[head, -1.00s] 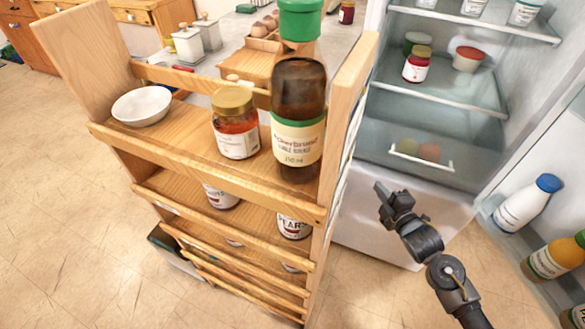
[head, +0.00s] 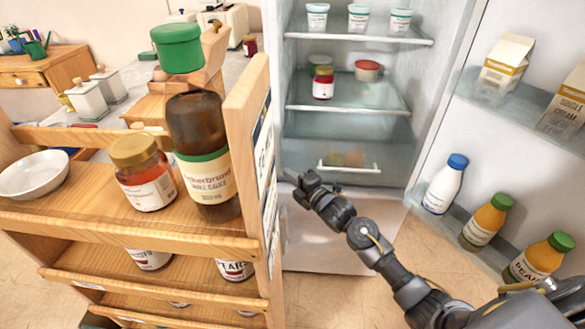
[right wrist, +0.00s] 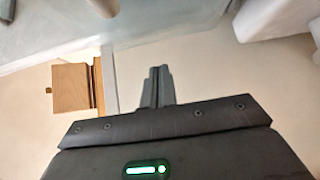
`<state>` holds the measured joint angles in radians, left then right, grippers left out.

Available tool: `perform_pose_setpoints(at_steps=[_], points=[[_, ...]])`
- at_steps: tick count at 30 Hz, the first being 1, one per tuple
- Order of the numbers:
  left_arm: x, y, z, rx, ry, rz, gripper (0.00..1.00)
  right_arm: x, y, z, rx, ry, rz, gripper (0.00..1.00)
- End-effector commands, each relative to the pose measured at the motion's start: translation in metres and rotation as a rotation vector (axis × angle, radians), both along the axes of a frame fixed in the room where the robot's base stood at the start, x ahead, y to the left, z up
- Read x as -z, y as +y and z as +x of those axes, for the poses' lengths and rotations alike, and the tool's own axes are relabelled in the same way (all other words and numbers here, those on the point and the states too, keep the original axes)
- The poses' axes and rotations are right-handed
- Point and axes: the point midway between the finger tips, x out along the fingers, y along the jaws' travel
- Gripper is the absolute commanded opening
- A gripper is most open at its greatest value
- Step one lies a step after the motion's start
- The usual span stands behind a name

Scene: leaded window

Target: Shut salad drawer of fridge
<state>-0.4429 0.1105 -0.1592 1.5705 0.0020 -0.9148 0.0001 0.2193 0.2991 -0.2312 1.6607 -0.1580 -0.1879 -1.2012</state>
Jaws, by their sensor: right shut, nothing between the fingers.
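The salad drawer (head: 346,171) is at the bottom of the open fridge, with a clear front, a white handle bar and blurred green and reddish produce behind it. In the head view it looks close to the fridge's lower front, but I cannot tell how far out it stands. My right gripper (head: 300,184) is shut and empty. It appears just left of and below the drawer handle, in front of the white lower panel (head: 330,240). In the right wrist view the shut fingers (right wrist: 157,84) touch nothing. My left gripper is not in view.
The open fridge door (head: 520,150) at right holds cartons and bottles (head: 485,220). A wooden shelf rack (head: 130,235) with a bowl, jars and a dark bottle (head: 205,150) stands close on the left. Fridge shelves (head: 350,95) carry jars and tubs. Floor shows between rack and door.

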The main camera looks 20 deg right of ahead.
Motion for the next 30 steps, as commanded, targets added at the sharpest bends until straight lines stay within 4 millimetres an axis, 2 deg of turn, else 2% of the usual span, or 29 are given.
perform_pose_setpoints(at_steps=[3,9,26,30], points=[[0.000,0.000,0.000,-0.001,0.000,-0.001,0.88,0.000,-0.010,0.017,0.002,0.000,0.000,0.00],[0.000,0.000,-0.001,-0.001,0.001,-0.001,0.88,0.000,-0.017,0.031,0.001,0.000,0.000,0.00],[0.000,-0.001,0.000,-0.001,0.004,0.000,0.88,0.001,-0.020,0.037,0.001,0.000,0.000,0.00],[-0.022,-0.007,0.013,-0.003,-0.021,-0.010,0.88,0.003,-0.028,0.047,0.005,-0.001,-0.003,0.00]])
